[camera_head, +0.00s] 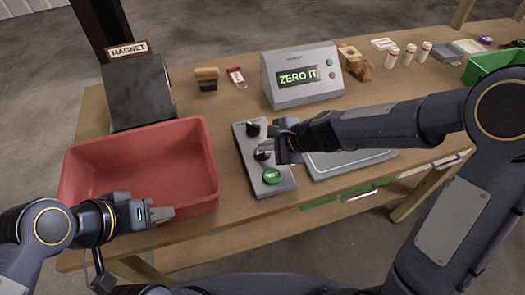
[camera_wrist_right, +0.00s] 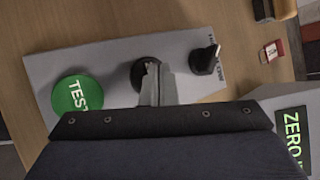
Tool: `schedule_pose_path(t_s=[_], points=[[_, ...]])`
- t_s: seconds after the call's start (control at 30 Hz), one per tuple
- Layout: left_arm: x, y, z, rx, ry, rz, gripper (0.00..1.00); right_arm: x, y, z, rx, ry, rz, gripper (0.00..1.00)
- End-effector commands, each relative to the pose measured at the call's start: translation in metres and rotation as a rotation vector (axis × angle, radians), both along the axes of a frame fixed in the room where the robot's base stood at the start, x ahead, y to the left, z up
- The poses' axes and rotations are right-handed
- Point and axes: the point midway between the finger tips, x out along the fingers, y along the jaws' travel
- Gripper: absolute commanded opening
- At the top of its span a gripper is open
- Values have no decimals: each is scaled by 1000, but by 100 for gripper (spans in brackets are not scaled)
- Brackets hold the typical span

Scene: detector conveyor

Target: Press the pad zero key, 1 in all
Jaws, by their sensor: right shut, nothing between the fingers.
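A grey key pad (camera_head: 246,172) lies on the table, with a green TEST key (camera_head: 271,176) at its near end, a black round key (camera_wrist_right: 139,80) in the middle and a black knob (camera_head: 252,129) at its far end. The label of the middle key is hidden, so I cannot read which is zero. My right gripper (camera_wrist_right: 156,84) is shut and empty, its tips over the middle black key; I cannot tell whether they touch it. A grey display box (camera_head: 284,93) reads "ZERO IT". My left gripper (camera_head: 160,213) is by the red bin's near edge; its jaw gap is unclear.
A red bin (camera_head: 197,128) stands left of the pad, with a dark MAGNET block (camera_head: 138,92) behind it. A flat plate (camera_head: 350,162) lies right of the pad, partly under my right arm. Small bottles (camera_head: 408,54) and a green bin (camera_head: 488,65) are at the far right.

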Motion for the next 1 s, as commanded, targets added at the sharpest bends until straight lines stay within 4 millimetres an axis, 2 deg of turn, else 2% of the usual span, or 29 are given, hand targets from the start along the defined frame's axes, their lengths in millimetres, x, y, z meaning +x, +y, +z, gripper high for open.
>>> schedule_pose_path(t_s=[0.53, 0.87, 1.0], points=[[0, 0, -3, 0, 0, 0, 36, 0, 0, -3, -1, 1, 0, 0], [0, 0, 12, 0, 0, 0, 36, 0, 0, 13, -1, 1, 0, 0], [0, 0, 13, 0, 0, 0, 36, 0, 0, 14, 0, 1, 1, 0]])
